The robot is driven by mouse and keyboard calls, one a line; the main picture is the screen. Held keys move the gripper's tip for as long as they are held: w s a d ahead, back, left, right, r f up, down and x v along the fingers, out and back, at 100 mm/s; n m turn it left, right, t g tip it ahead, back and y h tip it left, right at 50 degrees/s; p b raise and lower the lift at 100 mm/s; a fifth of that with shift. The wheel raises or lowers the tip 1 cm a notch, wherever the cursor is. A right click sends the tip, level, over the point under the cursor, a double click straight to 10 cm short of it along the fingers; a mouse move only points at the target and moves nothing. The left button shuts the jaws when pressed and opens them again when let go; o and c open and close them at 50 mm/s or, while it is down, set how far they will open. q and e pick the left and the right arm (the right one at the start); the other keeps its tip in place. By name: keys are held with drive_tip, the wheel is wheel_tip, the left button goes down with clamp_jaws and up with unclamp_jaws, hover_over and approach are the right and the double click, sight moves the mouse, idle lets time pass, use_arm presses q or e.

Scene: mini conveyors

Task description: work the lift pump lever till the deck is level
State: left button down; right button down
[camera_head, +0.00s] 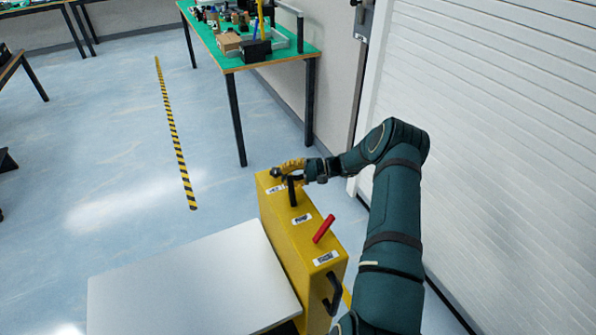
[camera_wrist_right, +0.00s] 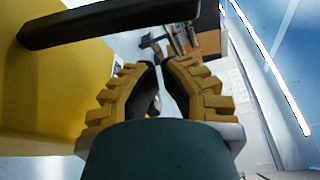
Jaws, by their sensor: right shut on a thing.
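A yellow box (camera_head: 285,225) stands beside a pale flat deck (camera_head: 190,285). My right gripper (camera_head: 288,169) is at the far end of the box, close behind this lever. Its yellow fingers (camera_wrist_right: 162,65) are shut on what looks like a dark knob (camera_head: 275,172), mostly hidden. In the right wrist view the black lever (camera_wrist_right: 110,22) crosses the upper left, apart from the fingertips. My left gripper is out of view.
A red lever (camera_head: 323,228) tilts up from the near part of the box, and a black handle (camera_head: 333,293) is on its near end. A green-topped table (camera_head: 285,48) holds clutter. A white shutter (camera_head: 500,130) closes the right side. Floor on the left is mostly clear.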

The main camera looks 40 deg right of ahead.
sight(291, 179)
drive_tip(key=shift+s+a+r, duration=0.15)
drive_tip(key=shift+s+r, duration=0.1)
drive_tip(key=shift+s, duration=0.55)
drive_tip(key=shift+s+a+r, duration=0.15)
drive_tip(key=shift+s+r, duration=0.05)
drive_tip(key=shift+s, duration=0.55)
